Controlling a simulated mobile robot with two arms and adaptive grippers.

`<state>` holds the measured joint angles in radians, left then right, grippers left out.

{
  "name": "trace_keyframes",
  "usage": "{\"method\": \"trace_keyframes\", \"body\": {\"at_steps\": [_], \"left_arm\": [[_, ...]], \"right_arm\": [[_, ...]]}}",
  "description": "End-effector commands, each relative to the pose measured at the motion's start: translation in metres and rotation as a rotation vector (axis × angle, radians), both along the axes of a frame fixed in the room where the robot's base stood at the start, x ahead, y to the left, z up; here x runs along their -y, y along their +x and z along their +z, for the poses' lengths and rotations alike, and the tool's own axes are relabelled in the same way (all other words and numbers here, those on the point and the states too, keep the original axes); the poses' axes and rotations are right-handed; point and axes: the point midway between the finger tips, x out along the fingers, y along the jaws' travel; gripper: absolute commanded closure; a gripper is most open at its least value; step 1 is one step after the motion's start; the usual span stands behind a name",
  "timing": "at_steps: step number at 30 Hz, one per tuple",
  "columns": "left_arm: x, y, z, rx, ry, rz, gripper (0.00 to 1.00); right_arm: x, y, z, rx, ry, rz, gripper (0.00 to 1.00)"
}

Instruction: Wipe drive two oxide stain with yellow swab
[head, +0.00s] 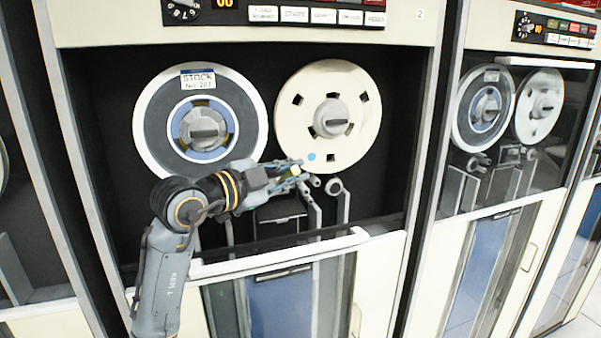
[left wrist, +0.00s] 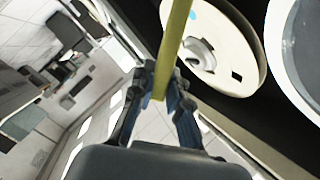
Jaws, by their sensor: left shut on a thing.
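Drive two (head: 420,150) is the cream tape drive cabinet in the middle of the head view, with a "2" label at its upper right. My left gripper (head: 291,174) is in front of its dark recess, just below the right-hand reel. It is shut on the yellow swab, whose pale yellow end (head: 296,170) shows small between the fingers. In the left wrist view the yellow swab (left wrist: 176,38) is a long stick between the fingers of my left gripper (left wrist: 160,88). I cannot make out an oxide stain; the arm hides part of the recess. My right gripper is not in view.
A dark tape reel (head: 236,95) labelled STOCK and a cream reel (head: 350,100) with a blue dot are mounted above. Guide posts (head: 340,195) stand close right of the gripper. A white handle bar (head: 280,254) crosses below. Another drive (head: 530,190) stands right.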

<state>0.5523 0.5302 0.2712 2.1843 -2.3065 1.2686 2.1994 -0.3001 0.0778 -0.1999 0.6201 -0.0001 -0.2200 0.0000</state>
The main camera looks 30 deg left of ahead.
Motion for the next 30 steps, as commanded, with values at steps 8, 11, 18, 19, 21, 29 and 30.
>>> {"method": "trace_keyframes", "body": {"at_steps": [8,11,18,19,21,29,30], "left_arm": [[-0.008,-0.009,0.000,0.002,0.002,0.001,1.00],[-0.013,-0.015,-0.001,0.001,0.001,0.003,1.00],[-0.022,-0.028,0.000,0.001,0.002,0.000,1.00],[-0.022,-0.028,0.000,0.002,0.002,0.000,1.00],[-0.022,-0.028,0.001,0.002,0.002,0.000,1.00],[-0.017,-0.031,0.001,0.001,0.002,-0.001,1.00],[-0.014,-0.034,0.001,0.001,0.002,-0.002,1.00]], "right_arm": [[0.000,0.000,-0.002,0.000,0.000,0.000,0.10],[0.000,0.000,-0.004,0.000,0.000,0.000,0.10],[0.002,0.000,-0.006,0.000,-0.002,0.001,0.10],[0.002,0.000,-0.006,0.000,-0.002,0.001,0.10],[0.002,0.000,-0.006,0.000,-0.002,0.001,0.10],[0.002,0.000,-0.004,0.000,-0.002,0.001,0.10],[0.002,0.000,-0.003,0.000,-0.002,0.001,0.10]]}}
